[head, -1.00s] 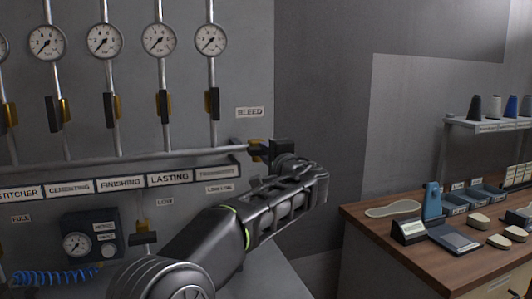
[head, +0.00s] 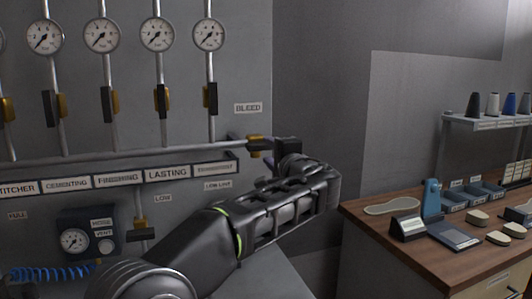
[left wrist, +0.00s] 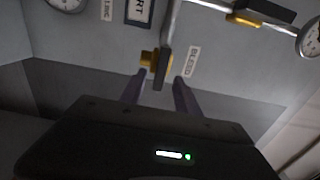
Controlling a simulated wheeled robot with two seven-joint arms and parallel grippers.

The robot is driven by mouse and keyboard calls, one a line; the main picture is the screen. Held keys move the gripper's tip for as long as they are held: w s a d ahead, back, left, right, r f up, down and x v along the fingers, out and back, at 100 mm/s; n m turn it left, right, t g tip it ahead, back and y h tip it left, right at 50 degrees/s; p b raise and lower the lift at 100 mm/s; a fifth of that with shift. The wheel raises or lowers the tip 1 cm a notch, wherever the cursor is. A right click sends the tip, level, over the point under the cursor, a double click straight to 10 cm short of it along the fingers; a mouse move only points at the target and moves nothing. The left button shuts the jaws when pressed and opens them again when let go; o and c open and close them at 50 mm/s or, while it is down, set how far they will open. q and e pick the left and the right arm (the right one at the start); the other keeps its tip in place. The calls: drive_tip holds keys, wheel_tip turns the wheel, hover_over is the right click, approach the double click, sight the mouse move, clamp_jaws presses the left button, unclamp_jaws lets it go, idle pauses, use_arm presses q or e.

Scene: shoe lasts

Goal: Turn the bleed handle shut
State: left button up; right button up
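The bleed handle (head: 287,148) is a dark lever on a brass valve (head: 259,144) at the right end of the horizontal pipe, below the BLEED label (head: 248,108). The left wrist view shows the handle (left wrist: 160,70) beside its brass body (left wrist: 148,59). My left gripper (head: 281,160) is at the handle in the head view, its wrist hiding the lower part. In the left wrist view my left gripper (left wrist: 159,84) is open, with its two fingers apart on either side of the handle's end. Contact cannot be told. My right gripper is not in view.
Several gauges (head: 209,34) on vertical pipes with valves line the panel at left. A regulator box (head: 88,232) and blue coiled hose (head: 52,273) are low left. A wooden bench (head: 385,222) with a blue tool and small items stands at right.

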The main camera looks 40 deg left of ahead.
use_arm(q)
drive_tip(key=v, duration=0.3)
drive_tip(key=shift+s+d, duration=0.15)
idle(0.4)
